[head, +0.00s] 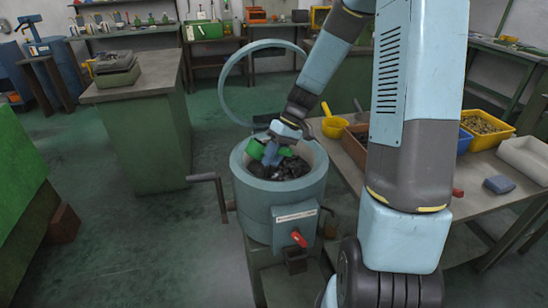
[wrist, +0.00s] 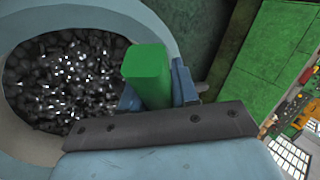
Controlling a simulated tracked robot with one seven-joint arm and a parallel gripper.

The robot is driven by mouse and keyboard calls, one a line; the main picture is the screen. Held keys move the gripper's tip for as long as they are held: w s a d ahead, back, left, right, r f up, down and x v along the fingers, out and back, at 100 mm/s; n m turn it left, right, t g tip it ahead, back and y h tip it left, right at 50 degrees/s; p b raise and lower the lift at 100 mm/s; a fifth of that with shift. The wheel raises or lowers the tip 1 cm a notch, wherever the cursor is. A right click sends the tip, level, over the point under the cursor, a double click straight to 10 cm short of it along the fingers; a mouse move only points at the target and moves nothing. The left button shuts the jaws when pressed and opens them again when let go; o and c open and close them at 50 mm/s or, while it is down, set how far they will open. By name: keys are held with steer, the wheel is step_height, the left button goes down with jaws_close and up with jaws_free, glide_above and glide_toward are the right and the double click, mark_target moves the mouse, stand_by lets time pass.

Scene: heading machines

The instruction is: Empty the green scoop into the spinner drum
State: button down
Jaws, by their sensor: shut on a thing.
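The spinner drum (head: 240,172) is a round blue-grey tub, open at the top, in the middle of the head view. Dark lumpy pieces (head: 292,169) lie inside it, and they show with bright glints in the wrist view (wrist: 75,80). My gripper (head: 272,153) reaches down into the drum's mouth near its back left side. It is shut on the green scoop (head: 256,149). In the wrist view a green block-like part of the scoop (wrist: 147,70) stands between the blue fingers. The scoop's bowl is largely hidden, so I cannot tell what it holds.
The drum's round lid ring (head: 227,85) stands raised behind it. A crank (head: 204,178) juts out left, and a red knob (head: 298,238) is in front. The right bench carries a yellow scoop (head: 334,125), a yellow bin (head: 486,130) and a white tray (head: 524,158).

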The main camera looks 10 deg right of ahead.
steer(key=shift+w+d+f+g+y, duration=0.1)
steer(key=shift+d+f+g+y, duration=0.3)
steer(key=shift+y, duration=0.95)
steer(key=shift+w+d+f+g+y, duration=0.15)
steer(key=shift+g+y, duration=0.6)
steer(key=shift+y, duration=0.55)
steer(key=shift+w+d+f+g+y, duration=0.1)
steer(key=shift+d+f+g+y, duration=0.3)
steer(key=shift+y, duration=0.95)
steer(key=shift+a+r+g, duration=0.15)
steer(key=shift+g, duration=0.1)
steer(key=shift+s, duration=0.15)
